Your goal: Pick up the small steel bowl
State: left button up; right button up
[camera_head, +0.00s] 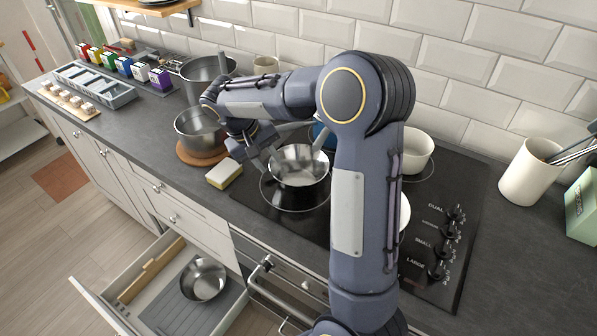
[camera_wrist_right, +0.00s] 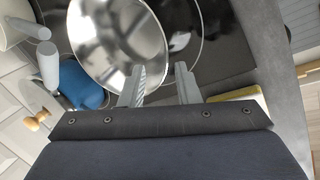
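My right gripper (camera_head: 264,161) is open beside the left rim of a shiny round steel vessel (camera_head: 299,166) on the hob. In the right wrist view, the gripper (camera_wrist_right: 161,87) has one fingertip overlapping the edge of this vessel (camera_wrist_right: 115,42) and the other outside it; contact cannot be told. A steel bowl (camera_head: 203,279) lies in the open drawer, and another steel vessel (camera_head: 201,131) stands on a round cork mat (camera_head: 202,155). Which one is the small steel bowl is not certain. My left gripper is out of view.
A yellow-and-white sponge (camera_head: 224,175) lies left of the hob (camera_head: 432,190). A blue item (camera_wrist_right: 82,88) and grey handles are close to the vessel. A white pot (camera_head: 413,152) stands behind my arm. The open drawer (camera_head: 232,312) juts out below the worktop.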

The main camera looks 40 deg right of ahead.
aim_at(298, 174)
jog(key=p+x, duration=0.1)
jog(key=x, duration=0.5)
jog(key=shift+d+f, duration=0.15)
jog(key=shift+f, duration=0.25)
grip_shut()
